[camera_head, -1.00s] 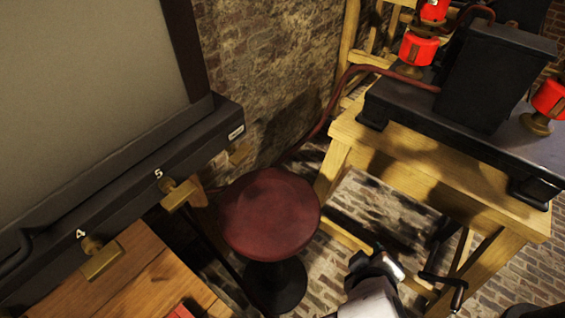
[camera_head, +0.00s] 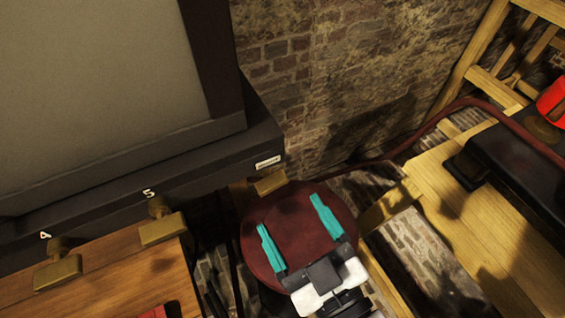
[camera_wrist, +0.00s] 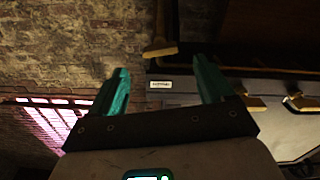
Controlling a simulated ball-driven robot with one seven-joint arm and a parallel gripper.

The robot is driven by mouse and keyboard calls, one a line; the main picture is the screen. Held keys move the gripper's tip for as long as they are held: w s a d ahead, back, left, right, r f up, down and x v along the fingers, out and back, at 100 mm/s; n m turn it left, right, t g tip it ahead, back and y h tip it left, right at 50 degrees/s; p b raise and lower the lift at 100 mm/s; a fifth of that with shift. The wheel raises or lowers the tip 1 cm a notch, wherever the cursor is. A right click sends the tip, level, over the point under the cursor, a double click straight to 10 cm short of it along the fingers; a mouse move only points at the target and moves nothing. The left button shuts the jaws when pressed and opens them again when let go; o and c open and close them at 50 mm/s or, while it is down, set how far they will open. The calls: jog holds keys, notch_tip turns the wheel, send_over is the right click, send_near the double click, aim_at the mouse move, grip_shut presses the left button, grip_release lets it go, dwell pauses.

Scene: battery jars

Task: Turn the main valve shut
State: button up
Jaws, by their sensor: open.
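No part carries a readable main-valve name. A brass handle (camera_head: 270,182) sticks out at the right end of the dark cabinet's ledge (camera_head: 225,160), just below a small pale label plate (camera_head: 267,162) that I cannot read. The plate also shows between my fingers in the wrist view (camera_wrist: 160,84), with a brass-coloured block (camera_wrist: 160,50) above it; I cannot tell whether that is the same handle. My gripper (camera_head: 290,213) is open and empty, its teal fingers spread and pointing toward the ledge. In the head view it overlaps the red stool seat, short of the handle.
Brass handles marked 5 (camera_head: 162,230) and 4 (camera_head: 57,273) stand left along the ledge, above a wooden table (camera_head: 120,285). A red round stool (camera_head: 262,262) lies beneath my gripper in the picture. A wooden bench (camera_head: 480,225) stands right. A dark red hose (camera_head: 440,118) runs along the brick wall.

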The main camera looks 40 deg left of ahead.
aim_at(275, 189)
jog(key=p+x, duration=0.2)
jog(key=x, duration=0.8)
